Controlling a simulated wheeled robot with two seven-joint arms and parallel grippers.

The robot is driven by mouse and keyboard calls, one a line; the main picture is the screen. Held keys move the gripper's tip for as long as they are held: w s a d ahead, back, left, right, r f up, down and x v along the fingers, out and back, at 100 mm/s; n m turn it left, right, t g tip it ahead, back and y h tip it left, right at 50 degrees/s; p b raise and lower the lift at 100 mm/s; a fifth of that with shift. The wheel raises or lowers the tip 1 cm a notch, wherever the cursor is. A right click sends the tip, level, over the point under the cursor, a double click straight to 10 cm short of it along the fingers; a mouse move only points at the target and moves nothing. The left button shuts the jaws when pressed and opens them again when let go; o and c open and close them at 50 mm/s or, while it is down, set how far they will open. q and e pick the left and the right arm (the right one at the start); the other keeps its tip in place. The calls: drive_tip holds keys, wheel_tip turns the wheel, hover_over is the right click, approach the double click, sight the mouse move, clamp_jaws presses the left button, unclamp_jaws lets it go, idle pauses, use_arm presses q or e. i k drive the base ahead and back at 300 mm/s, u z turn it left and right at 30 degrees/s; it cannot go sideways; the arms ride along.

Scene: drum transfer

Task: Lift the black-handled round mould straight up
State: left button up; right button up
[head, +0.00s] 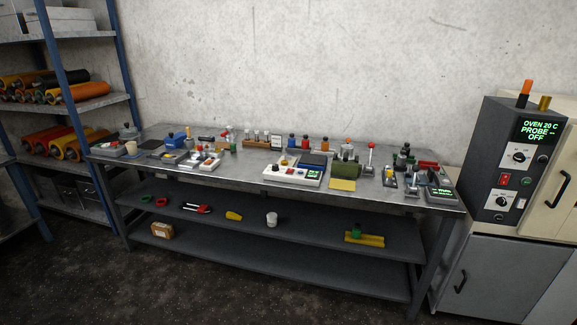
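The black-handled round mould is too small to single out for certain among the crowded items on the metal workbench (240,178). A grey rounded piece with a dark knob (128,131) stands at the bench's far left end. Several small dark-topped metal pieces (411,186) stand at the right end; their shapes are unclear. Neither of my grippers is in view, and nothing is seen touching the bench items.
A grey oven unit (515,160) with a lit display reading "OVEN 20 C" stands at the right. A blue-post rack (75,105) with coloured rollers stands at the left. A white panel device (292,174) sits mid-bench. The dark floor (190,290) in front is clear.

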sight(346, 155)
drive_tip(key=z, duration=1.15)
drive_tip(key=i, duration=0.65)
drive_tip(key=z, duration=0.65)
drive_tip(key=i, duration=1.8)
drive_tip(key=u, duration=1.5)
drive_tip(key=i, duration=0.6)
drive_tip(key=u, duration=0.6)
